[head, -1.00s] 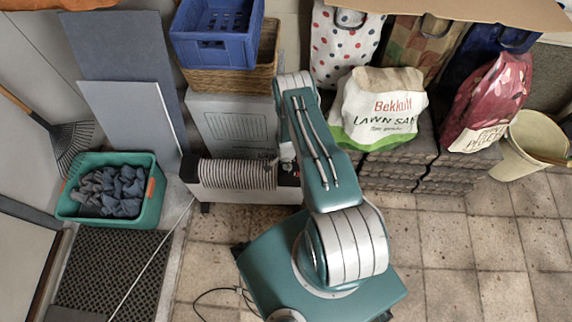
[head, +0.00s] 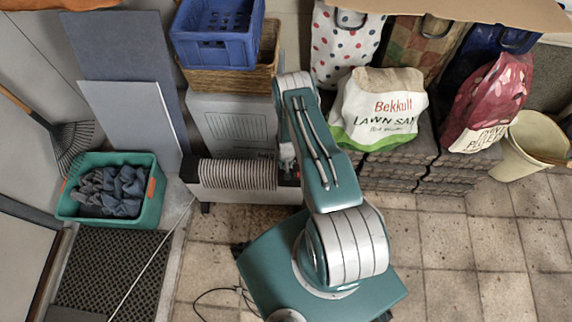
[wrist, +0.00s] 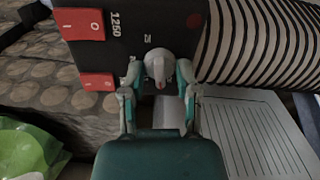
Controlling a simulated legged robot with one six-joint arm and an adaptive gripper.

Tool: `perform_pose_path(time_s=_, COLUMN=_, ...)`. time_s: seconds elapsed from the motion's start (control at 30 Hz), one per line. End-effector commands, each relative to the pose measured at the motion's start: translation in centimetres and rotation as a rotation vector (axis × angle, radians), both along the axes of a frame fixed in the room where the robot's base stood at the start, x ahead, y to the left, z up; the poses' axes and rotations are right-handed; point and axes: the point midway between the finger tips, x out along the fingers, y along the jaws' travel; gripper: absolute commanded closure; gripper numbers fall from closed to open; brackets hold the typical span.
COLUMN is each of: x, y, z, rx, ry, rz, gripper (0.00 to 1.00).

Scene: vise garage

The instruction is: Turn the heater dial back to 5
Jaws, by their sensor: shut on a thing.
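The heater (head: 236,195) stands on the floor at left of centre in the head view, with a striped cloth (head: 237,174) draped over its top. In the wrist view, its dark control panel (wrist: 140,20) fills the upper middle. The pale grey round dial (wrist: 159,62) sits at the panel's edge. My gripper (wrist: 158,92) has its two teal and grey fingers on either side of the dial, shut on it. The fingers and dial hide most scale marks, so I cannot read the setting. In the head view my arm hides most of the dial end.
Two red switches, one higher (wrist: 82,24) and one lower (wrist: 97,81), sit left of the dial. A lawn sand bag (head: 380,110) lies on stacked pavers to the right. Tiles at right are clear.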

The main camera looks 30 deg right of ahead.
Motion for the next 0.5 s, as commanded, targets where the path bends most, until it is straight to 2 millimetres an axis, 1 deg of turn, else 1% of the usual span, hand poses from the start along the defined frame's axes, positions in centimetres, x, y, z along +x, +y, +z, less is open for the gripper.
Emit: perform_pose_path(time_s=0.5, x=0.21, y=0.08, z=-0.01, rx=-0.002, ry=-0.005, rz=0.49, gripper=1.0)
